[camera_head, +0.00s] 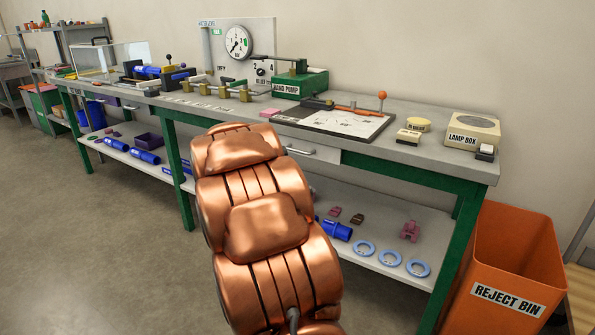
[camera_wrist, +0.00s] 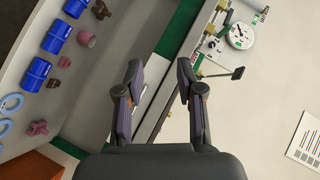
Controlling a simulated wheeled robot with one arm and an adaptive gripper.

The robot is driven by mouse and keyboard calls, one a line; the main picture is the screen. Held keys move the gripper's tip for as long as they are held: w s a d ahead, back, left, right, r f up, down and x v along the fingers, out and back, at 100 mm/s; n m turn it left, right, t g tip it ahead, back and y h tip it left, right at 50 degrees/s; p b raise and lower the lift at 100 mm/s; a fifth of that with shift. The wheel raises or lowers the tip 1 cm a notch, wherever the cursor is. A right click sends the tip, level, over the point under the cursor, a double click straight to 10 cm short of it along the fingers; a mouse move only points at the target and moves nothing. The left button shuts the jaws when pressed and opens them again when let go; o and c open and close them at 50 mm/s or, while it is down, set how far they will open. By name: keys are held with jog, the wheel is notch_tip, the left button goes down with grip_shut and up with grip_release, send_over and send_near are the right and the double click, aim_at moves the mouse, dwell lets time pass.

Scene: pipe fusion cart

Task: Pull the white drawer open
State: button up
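The white drawer (camera_head: 322,153) sits under the worktop of the green-framed bench, with a pale bar handle (camera_head: 299,151) on its front. It looks closed, its front about level with the green rail. My copper arm hides its left part in the head view. In the wrist view a pale strip (camera_wrist: 153,78), apparently the drawer front, shows between the fingers of my gripper (camera_wrist: 160,78). My gripper is open, its two dark fingers apart with nothing visibly held. My arm hides the gripper in the head view, and I cannot tell whether the fingers touch the handle.
The worktop carries a green hand pump (camera_head: 300,82), a gauge panel (camera_head: 238,45) and a lamp box (camera_head: 472,132). Blue pipes and rings (camera_head: 390,258) lie on the lower shelf. An orange reject bin (camera_head: 512,262) stands at the right. The floor left of my arm is clear.

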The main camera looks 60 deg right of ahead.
jog(key=s+d+f+m+h+b, duration=0.3)
jog(key=d+f+m+b, duration=0.1)
jog(key=d, duration=0.6)
jog(key=m+g+h+b, duration=0.2)
jog(key=m+h+b, duration=0.1)
jog(key=m+h, duration=0.15)
send_near(297, 151)
jog(key=d, duration=0.3)
jog(key=shift+n, duration=0.35)
jog(key=x, duration=0.3)
jog(key=w+b+x, duration=0.1)
jog(key=x, duration=0.3)
jog(key=shift+w+d, duration=0.1)
jog(key=shift+r, duration=0.1)
grip_shut()
